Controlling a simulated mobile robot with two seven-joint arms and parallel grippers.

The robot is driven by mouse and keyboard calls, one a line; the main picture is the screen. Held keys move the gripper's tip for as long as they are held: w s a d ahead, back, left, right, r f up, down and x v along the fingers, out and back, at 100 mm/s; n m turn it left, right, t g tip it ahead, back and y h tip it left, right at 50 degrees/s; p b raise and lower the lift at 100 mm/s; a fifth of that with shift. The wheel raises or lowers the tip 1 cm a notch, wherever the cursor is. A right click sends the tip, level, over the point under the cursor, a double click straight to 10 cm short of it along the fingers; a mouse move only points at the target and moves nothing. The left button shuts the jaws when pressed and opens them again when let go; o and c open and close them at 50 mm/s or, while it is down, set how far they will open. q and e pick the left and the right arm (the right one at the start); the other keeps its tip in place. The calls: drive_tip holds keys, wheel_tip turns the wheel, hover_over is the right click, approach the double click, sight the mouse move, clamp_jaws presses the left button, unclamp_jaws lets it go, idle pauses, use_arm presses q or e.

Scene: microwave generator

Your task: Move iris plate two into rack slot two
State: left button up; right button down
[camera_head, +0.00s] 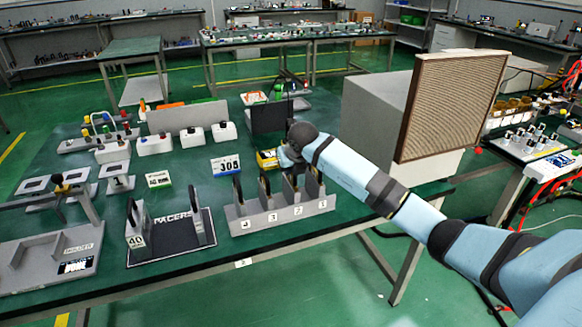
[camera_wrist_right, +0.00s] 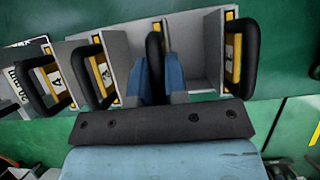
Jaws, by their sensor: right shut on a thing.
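The grey slotted rack (camera_head: 283,217) stands near the table's front edge, with numbered labels on its front and several black-handled plates in it. In the right wrist view, the rack (camera_wrist_right: 203,50) has yellow-edged plates with black loop handles on either side of my right gripper. My right gripper (camera_wrist_right: 164,86) is shut on the black handle of a plate (camera_wrist_right: 154,48) between the rack's walls. I cannot read its number or tell how deep it sits. In the head view, my right gripper (camera_head: 289,157) is just behind the rack and partly hidden. My left gripper is not in view.
A black stand marked PACERS (camera_head: 172,233) is left of the rack, and a grey holder (camera_head: 50,258) lies farther left. A 305 sign (camera_head: 226,166) and a yellow box (camera_head: 266,159) stand behind the rack. A large grey box with a mesh panel (camera_head: 452,105) rises at the right.

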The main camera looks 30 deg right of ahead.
drive_tip(key=shift+f, duration=0.3)
drive_tip(key=shift+f+b, duration=0.35)
drive_tip(key=shift+b, duration=0.05)
drive_tip(key=c, duration=1.1)
unclamp_jaws()
